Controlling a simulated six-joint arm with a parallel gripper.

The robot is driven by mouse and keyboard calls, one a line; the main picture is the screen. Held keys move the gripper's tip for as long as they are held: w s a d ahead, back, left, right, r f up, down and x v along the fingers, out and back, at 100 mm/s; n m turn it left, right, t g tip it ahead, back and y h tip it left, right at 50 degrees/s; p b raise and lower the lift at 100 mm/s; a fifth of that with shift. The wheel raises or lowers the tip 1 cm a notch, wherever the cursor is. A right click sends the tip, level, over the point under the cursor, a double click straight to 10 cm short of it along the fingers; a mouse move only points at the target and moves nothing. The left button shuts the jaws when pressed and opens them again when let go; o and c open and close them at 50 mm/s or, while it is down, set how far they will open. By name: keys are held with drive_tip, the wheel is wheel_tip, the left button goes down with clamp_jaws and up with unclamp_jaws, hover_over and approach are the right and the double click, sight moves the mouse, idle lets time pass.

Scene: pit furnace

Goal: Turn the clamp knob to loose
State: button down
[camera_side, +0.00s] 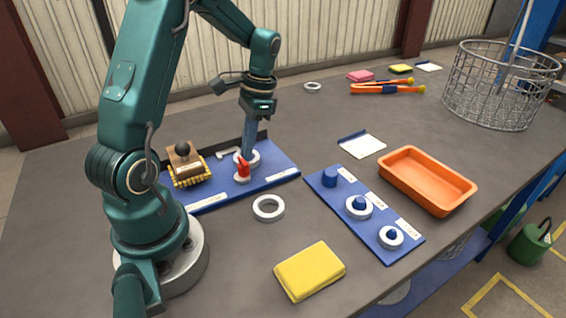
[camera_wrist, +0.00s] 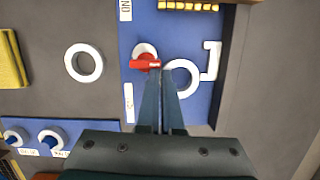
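A red knob (camera_side: 243,169) with a white round base sits on the blue board (camera_side: 285,163). In the wrist view the red knob (camera_wrist: 145,62) points sideways, with a white mark on its bar. I take it as the clamp knob; its label is not readable. A white ring (camera_wrist: 183,78) lies close beside it on the board. My gripper (camera_side: 248,152) points down, its tips over the ring and just behind the knob. In the wrist view my gripper (camera_wrist: 161,73) has its two fingers together, tips right beside the knob's end. Contact cannot be told.
A wooden-backed brush (camera_side: 186,163) and a white hook-shaped piece (camera_wrist: 212,60) share the board. A loose white ring (camera_side: 268,208), a second blue board (camera_side: 380,228) with blue knobs, an orange tray (camera_side: 427,180) and a yellow cloth (camera_side: 310,271) lie to the right and in front.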

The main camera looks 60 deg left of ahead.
drive_tip(key=shift+s+d, duration=0.1)
drive_tip(key=shift+s, duration=0.2)
